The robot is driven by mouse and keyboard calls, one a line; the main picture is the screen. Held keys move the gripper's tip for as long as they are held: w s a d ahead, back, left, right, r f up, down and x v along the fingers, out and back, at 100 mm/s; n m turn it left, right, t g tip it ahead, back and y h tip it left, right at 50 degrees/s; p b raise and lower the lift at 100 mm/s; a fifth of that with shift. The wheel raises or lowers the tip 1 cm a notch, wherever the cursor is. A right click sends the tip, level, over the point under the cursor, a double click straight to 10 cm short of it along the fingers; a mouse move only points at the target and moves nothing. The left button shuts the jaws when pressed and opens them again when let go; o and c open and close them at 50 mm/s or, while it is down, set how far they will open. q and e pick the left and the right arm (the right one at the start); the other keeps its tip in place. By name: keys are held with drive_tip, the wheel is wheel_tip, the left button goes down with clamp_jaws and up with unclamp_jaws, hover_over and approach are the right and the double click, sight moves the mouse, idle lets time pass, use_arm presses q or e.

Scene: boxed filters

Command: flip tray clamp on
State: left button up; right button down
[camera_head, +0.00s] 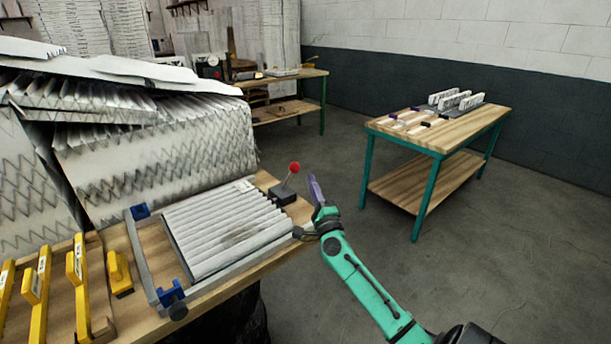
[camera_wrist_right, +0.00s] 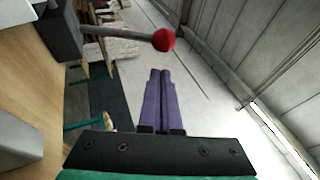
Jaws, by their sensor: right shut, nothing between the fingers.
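The tray clamp's lever has a red ball knob (camera_head: 294,167) on a thin rod rising from a dark block (camera_head: 282,195) at the right end of the wooden bench. The rod leans up to the right. The pleated filter (camera_head: 225,228) lies in the grey tray frame (camera_head: 147,262) beside it. My right gripper (camera_head: 314,188) has purple fingers, shut and empty, just right of the knob and apart from it. In the right wrist view the red knob (camera_wrist_right: 163,40) sits beyond the tips of the closed fingers (camera_wrist_right: 160,74). My left gripper is not in view.
Blue clamps (camera_head: 171,292) sit on the tray frame's left side. Yellow-handled tools (camera_head: 80,275) lie at the bench's left. Stacked pleated filters (camera_head: 150,150) rise behind. A second table (camera_head: 450,140) stands at right across open floor.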

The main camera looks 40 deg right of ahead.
drive_tip(key=shift+w+a+r, duration=0.25)
drive_tip(key=shift+w, duration=0.25)
drive_tip(key=shift+w+a+r, duration=0.2)
drive_tip(key=shift+w+a, duration=0.05)
drive_tip(key=shift+w, duration=0.2)
